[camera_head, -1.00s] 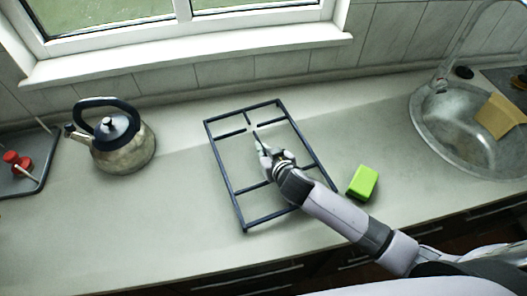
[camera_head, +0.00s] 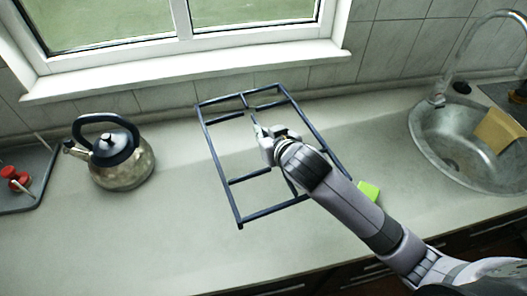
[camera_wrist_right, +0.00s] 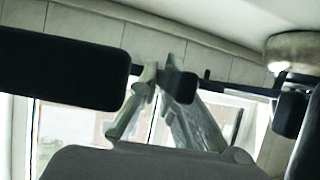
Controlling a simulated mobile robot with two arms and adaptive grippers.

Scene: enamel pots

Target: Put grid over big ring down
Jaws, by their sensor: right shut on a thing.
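A dark rectangular grid of thin bars (camera_head: 262,213) is held up over the middle of the counter in the head view, tilted, with its far edge toward the window. My right gripper (camera_head: 259,130) is shut on one of its short inner bars near the far end. In the right wrist view, the two fingers of the gripper (camera_wrist_right: 165,85) close around a dark bar, and the window shows behind. My left gripper is not in view. I cannot make out a big ring in these frames.
A kettle (camera_head: 122,170) stands on the counter at left, beside a grey panel (camera_head: 40,172) with red knob-like parts (camera_head: 17,179). A green sponge (camera_head: 369,191) lies partly behind my arm. A round sink (camera_head: 440,150) is at right. The front-left counter is clear.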

